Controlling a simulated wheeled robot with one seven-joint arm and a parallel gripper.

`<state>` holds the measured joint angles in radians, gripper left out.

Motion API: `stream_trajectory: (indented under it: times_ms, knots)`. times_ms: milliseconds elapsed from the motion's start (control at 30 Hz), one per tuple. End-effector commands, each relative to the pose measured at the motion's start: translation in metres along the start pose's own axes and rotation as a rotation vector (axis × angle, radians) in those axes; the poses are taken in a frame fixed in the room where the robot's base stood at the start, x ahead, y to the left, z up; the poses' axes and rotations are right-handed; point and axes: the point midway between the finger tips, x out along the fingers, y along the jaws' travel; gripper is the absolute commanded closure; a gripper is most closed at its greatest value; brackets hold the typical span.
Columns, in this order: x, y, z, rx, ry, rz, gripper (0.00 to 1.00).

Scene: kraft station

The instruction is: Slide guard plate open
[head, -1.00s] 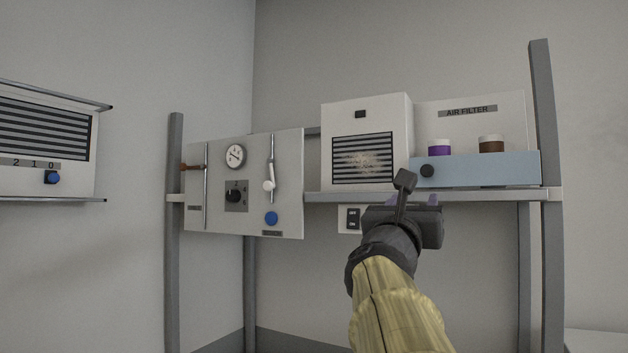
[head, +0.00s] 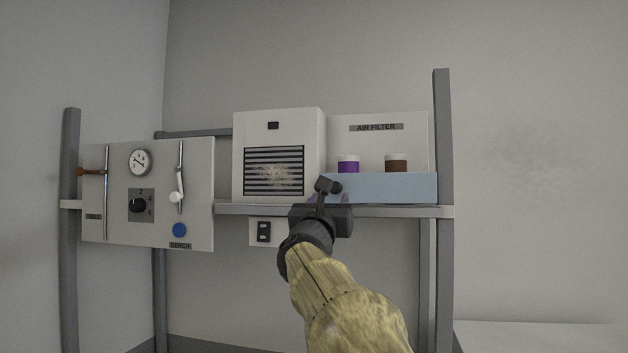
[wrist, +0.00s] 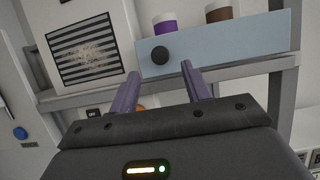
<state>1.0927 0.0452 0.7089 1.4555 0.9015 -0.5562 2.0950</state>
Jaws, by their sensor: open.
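The guard plate (head: 390,188) is a light blue panel along the shelf front, below the AIR FILTER label, covering the lower part of two jars. It also fills the upper right of the wrist view (wrist: 225,45). Its round black knob (wrist: 159,55) is at the plate's left end. My gripper (wrist: 160,71) is open, with its two purple fingers apart and nothing between them. In the wrist picture the knob appears just beyond and between the fingertips; no contact shows. In the head view my gripper (head: 328,198) partly hides the plate's left end and the knob.
A white vent box (head: 279,120) with a dusty grille stands left of the plate. Behind the plate are a purple jar (head: 348,164) and a brown jar (head: 396,163). A control panel (head: 160,225) hangs at left. A rack post (head: 443,150) stands at right.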

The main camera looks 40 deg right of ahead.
Motion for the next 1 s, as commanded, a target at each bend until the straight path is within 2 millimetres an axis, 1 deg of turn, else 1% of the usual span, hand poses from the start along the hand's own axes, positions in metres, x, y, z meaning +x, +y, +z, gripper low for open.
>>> stream_trajectory:
  times_ms: [33, 200, 400, 533, 800, 867, 1000]
  knots:
    - [0.011, -0.001, 0.004, 0.003, 0.002, -0.001, 0.52]
    - [0.035, 0.0, 0.003, 0.003, 0.003, 0.0, 0.52]
    - [0.057, 0.0, 0.002, 0.001, 0.001, 0.0, 0.52]
    - [0.062, 0.0, 0.001, 0.001, 0.0, 0.0, 0.52]
    - [0.062, 0.0, 0.0, 0.0, -0.001, 0.0, 0.52]
    - [0.062, 0.0, 0.0, 0.0, -0.001, -0.001, 0.64]
    - [0.061, 0.0, 0.0, 0.0, -0.001, -0.001, 0.91]
